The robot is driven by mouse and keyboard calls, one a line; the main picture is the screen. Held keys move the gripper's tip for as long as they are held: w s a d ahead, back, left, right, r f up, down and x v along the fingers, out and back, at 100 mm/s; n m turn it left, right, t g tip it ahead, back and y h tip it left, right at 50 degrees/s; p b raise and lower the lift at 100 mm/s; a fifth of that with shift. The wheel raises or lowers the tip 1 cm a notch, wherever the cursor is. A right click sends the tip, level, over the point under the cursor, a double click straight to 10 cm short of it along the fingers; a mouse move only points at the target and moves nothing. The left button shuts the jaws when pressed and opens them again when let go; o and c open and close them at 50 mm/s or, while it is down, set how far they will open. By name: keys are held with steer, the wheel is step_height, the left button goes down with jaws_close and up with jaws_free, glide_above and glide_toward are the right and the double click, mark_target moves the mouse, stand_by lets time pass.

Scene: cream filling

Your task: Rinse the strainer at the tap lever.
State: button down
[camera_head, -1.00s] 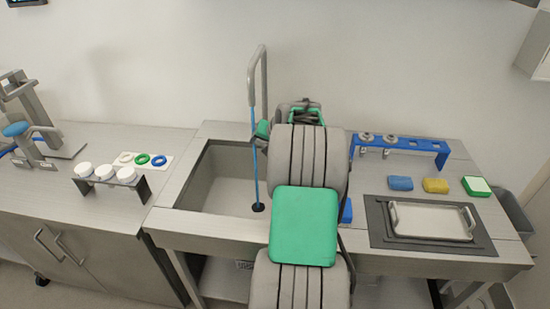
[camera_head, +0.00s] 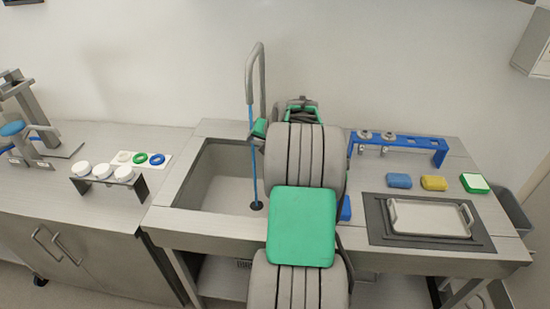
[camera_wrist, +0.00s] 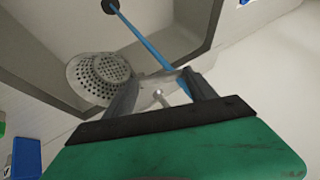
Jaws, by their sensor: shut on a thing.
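The strainer (camera_wrist: 98,78), a grey perforated disc with a rim, shows in the wrist view beside the left finger of my gripper (camera_wrist: 160,78). My gripper is shut on it; the grip point itself is unclear. In the head view the strainer is hidden by my arm. The grey tap (camera_head: 257,75) arches over the sink (camera_head: 205,180). A thin blue column (camera_head: 253,165), which looks like water, runs from the tap to the black drain (camera_head: 256,206). It passes close to the fingertips in the wrist view (camera_wrist: 140,38). I cannot tell whether it touches the strainer. The lever is not clearly visible.
A blue rack (camera_head: 410,146) holding two metal pieces stands right of my arm. Blue, yellow and green-white sponges (camera_head: 434,183) lie in front of it, behind a metal tray (camera_head: 430,219). White cups (camera_head: 102,171) and coloured rings (camera_head: 140,158) are left of the sink.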

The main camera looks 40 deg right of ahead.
steer(key=shift+d, duration=0.45)
steer(key=shift+a, duration=0.2)
steer(key=shift+a, duration=0.45)
steer(key=s+b, duration=0.1)
steer(key=s, duration=0.7)
steer(key=shift+d, duration=0.3)
stand_by(0.9)
steer(key=shift+r, duration=0.1)
